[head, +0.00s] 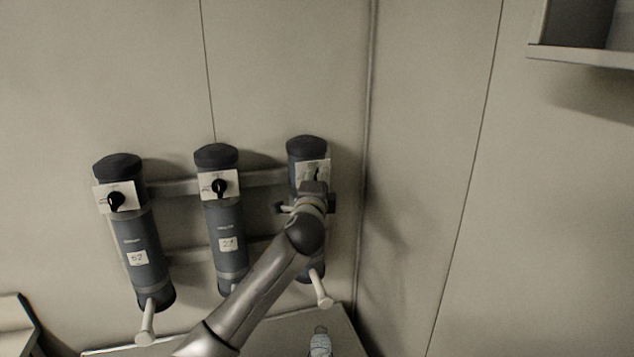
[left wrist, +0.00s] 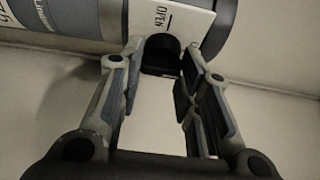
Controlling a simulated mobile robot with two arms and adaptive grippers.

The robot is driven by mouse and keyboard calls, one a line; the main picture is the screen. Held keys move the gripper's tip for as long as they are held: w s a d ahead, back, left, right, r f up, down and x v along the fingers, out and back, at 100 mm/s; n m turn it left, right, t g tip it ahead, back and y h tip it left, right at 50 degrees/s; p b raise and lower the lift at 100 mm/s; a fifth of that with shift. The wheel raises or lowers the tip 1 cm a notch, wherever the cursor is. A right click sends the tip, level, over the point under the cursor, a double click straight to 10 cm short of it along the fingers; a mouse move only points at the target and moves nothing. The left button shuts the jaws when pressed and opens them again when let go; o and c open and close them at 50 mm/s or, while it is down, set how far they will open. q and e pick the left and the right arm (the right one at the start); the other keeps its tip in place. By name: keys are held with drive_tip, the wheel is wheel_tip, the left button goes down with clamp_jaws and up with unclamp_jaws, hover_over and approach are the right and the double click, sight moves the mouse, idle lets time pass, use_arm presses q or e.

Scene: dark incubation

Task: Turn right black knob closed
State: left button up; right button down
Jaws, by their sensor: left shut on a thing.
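The right cylinder (head: 307,149) is dark grey and hangs on the wall. Its white plate (head: 322,164) carries the right black knob (head: 316,175), mostly hidden behind my left gripper (head: 314,188) in the head view. In the left wrist view, the right black knob (left wrist: 161,50) sits between the fingertips of my left gripper (left wrist: 161,65), below the printed word "OPEN" on the white plate (left wrist: 185,18). My left gripper is shut on this knob. My right gripper is not in view.
Two similar cylinders, the middle one (head: 226,215) and the left one (head: 142,240), hang beside it with their own black knobs. A bottle (head: 320,342) stands on a surface below. A shelf (head: 580,54) juts out at upper right. The wall right of the cylinders is bare.

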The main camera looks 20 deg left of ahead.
use_arm(q)
drive_tip(key=shift+f, duration=0.1)
drive_tip(key=o, duration=1)
drive_tip(key=v, duration=1.2)
